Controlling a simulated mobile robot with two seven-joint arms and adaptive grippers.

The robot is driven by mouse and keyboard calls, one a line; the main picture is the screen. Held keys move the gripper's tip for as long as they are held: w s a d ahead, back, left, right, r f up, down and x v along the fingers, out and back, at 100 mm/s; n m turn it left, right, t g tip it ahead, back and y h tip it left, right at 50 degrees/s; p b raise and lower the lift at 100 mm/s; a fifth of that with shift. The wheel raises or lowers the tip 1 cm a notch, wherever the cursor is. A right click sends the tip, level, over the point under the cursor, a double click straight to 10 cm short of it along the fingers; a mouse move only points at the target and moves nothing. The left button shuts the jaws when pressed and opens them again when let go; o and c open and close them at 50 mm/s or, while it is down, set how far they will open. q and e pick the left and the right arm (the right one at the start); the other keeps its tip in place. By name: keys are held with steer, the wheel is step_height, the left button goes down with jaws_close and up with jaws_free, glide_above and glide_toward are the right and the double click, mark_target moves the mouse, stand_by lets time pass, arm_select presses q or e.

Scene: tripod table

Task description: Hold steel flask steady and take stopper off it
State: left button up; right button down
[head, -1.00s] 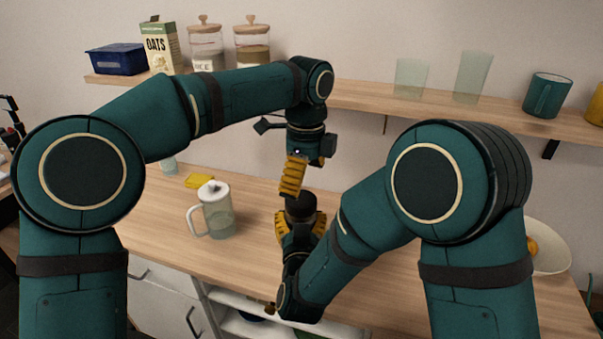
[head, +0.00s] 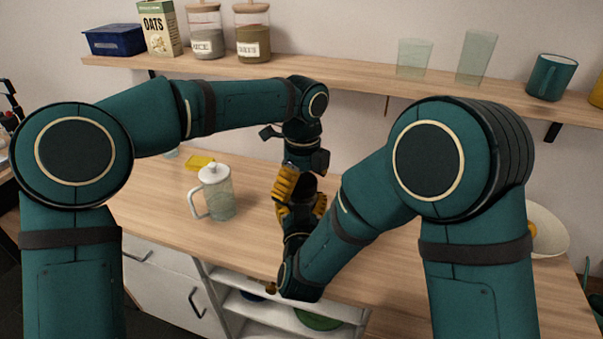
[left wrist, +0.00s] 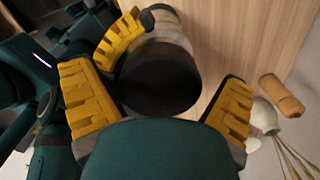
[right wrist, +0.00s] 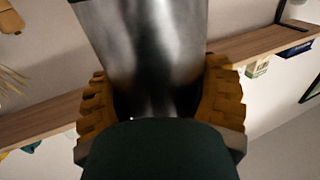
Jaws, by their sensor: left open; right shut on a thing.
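The steel flask (right wrist: 145,45) fills the middle of the right wrist view, shiny grey. My right gripper (right wrist: 160,68) is shut on its body, a yellow finger on each side. The flask's dark round stopper (left wrist: 160,78) faces the left wrist camera; it is a dark shape in the head view (head: 308,183). My left gripper (left wrist: 157,75) is open, one finger to each side of the stopper; I cannot tell whether either touches it. In the head view my left gripper (head: 286,182) comes down from above, over the right one. The arms hide most of the flask there.
A glass jug with a white lid (head: 217,195) stands on the wooden counter (head: 160,215), left of the grippers. A yellow cloth (head: 199,162) lies behind it. A cream bowl (head: 545,232) is at the right. The wall shelf (head: 350,88) holds jars, glasses and mugs.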

arm_select(q)
steer(key=shift+f, duration=0.2)
steer(key=c, duration=1.3)
steer(key=shift+o, duration=0.2)
steer(key=shift+r+n, duration=0.1)
steer(key=shift+n, duration=1.5)
